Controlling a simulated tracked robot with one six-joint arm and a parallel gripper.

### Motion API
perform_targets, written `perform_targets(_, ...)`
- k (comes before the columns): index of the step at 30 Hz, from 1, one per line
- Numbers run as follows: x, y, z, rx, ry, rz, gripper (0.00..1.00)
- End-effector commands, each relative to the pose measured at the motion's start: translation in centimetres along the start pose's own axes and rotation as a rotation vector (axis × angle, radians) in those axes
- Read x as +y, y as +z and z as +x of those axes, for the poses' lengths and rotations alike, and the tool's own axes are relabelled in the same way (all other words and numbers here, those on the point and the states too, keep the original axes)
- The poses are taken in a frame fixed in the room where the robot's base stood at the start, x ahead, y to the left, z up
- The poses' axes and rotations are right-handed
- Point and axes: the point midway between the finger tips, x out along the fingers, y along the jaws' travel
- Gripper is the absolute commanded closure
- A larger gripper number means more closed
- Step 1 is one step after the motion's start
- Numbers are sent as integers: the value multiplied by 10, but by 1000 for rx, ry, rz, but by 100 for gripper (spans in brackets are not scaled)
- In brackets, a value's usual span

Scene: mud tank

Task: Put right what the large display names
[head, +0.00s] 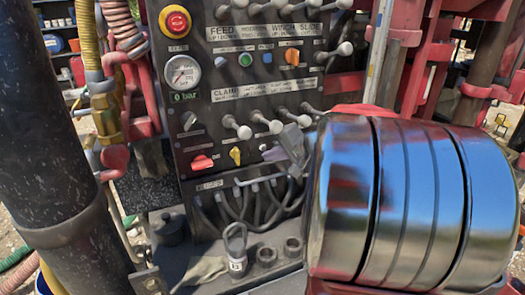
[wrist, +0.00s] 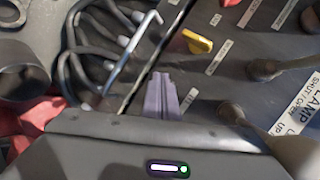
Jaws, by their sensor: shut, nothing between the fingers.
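The control panel (head: 225,75) stands in front of me with levers, switches and a pressure gauge (head: 182,74). A small readout (head: 185,97) under the gauge shows "0 bar". No large display is in either view. A red switch (head: 202,162) and a yellow switch (head: 235,155) sit low on the panel. My gripper (head: 291,143) is at the panel's lower right, partly hidden by my arm. In the wrist view its fingers (wrist: 162,92) are shut and empty, beside the yellow switch (wrist: 197,41). I cannot tell whether they touch the panel.
A red emergency button (head: 175,21) is at the top left. Levers (head: 253,126) stick out near my gripper. Black hoses (head: 243,203) hang below the panel, above a ledge with a shackle (head: 236,245). A dark pipe (head: 50,130) stands at the left.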

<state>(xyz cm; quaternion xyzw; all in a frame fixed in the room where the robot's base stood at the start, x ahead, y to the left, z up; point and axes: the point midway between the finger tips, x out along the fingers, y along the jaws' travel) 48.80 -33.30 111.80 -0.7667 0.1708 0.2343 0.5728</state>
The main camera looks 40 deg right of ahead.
Motion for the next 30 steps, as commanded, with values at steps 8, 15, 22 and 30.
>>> perform_targets(8,-4,-3,5,-1,0,-1,100)
perform_targets(15,-4,-3,5,-1,0,-1,100)
perform_targets(22,-4,-3,6,-1,0,-1,100)
perform_targets(30,-6,-4,8,-1,0,-1,100)
